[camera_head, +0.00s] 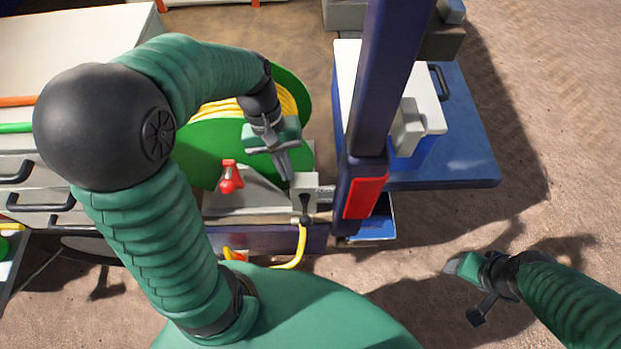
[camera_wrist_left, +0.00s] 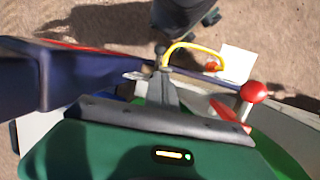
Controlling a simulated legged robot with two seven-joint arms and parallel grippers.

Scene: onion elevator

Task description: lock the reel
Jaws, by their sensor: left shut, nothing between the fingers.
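The green reel (camera_head: 211,150) carries a wound yellow line (camera_head: 288,103) and stands on a metal frame behind my left gripper. A red lever with a round knob (camera_head: 229,184) sits on the frame, left of the gripper. The red knob also shows at the right of the left wrist view (camera_wrist_left: 253,92). My left gripper (camera_head: 289,178) is shut and empty, its fingertips close to a grey block (camera_head: 305,189) with a dark lever below; contact cannot be told. Its fingers also show in the left wrist view (camera_wrist_left: 161,75). My right gripper (camera_head: 461,267) hangs over bare ground; its jaw opening is unclear.
A dark blue post (camera_head: 389,80) with a red panel (camera_head: 364,197) rises right of the grey block. A blue and white box (camera_head: 428,110) stands on a blue platform (camera_head: 470,150) behind it. Grey drawers (camera_head: 40,190) stand left. A yellow hose (camera_head: 300,245) hangs in front.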

